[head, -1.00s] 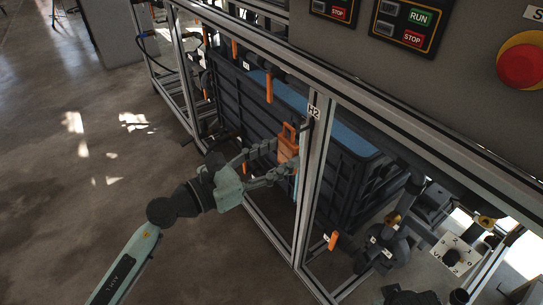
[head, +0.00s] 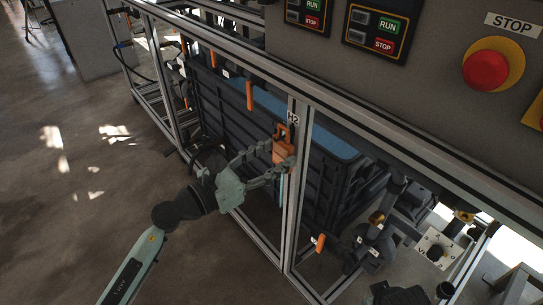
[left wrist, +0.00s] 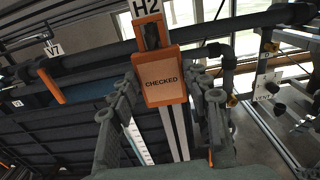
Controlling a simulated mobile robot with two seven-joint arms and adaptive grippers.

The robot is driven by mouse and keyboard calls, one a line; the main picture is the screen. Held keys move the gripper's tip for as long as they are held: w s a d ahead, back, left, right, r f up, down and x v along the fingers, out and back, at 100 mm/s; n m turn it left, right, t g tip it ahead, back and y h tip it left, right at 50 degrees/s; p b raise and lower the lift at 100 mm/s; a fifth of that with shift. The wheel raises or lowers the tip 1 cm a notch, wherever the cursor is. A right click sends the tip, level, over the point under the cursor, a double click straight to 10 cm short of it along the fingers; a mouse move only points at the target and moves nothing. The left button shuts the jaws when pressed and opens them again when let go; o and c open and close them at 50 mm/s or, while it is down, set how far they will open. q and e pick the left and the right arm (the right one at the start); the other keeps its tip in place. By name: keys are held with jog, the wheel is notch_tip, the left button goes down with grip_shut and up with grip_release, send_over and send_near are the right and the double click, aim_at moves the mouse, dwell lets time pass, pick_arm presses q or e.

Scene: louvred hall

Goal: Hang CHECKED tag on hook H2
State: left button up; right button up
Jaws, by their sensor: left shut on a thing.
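The CHECKED tag (head: 283,153) is an orange plate with a handle-like loop at its top. In the left wrist view the tag (left wrist: 163,84) faces me upright, its tan face reading CHECKED. My left gripper (head: 284,161) is shut on the tag, one finger on each side. The H2 label (left wrist: 146,8) is on the frame post just above the tag; it also shows in the head view (head: 293,118). A dark hook part (left wrist: 152,36) shows in the tag's loop; I cannot tell whether the loop is around it.
The metal frame post (head: 295,215) stands right behind the tag. A dark ribbed bin (head: 240,125) fills the frame behind. Orange handles hang along the rail. A red stop button (head: 486,70) is on the panel above. The floor at left is clear.

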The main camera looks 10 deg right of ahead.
pick_arm(q)
jog(key=shift+f, duration=0.2)
dwell(0.4)
jog(key=shift+f+b, duration=0.5)
jog(key=shift+b, duration=0.1)
jog(key=o, duration=1)
jog(key=shift+o, duration=0.2)
jog(key=b+v, duration=0.1)
jog(key=v, duration=0.6)
jog(key=shift+b, duration=0.35)
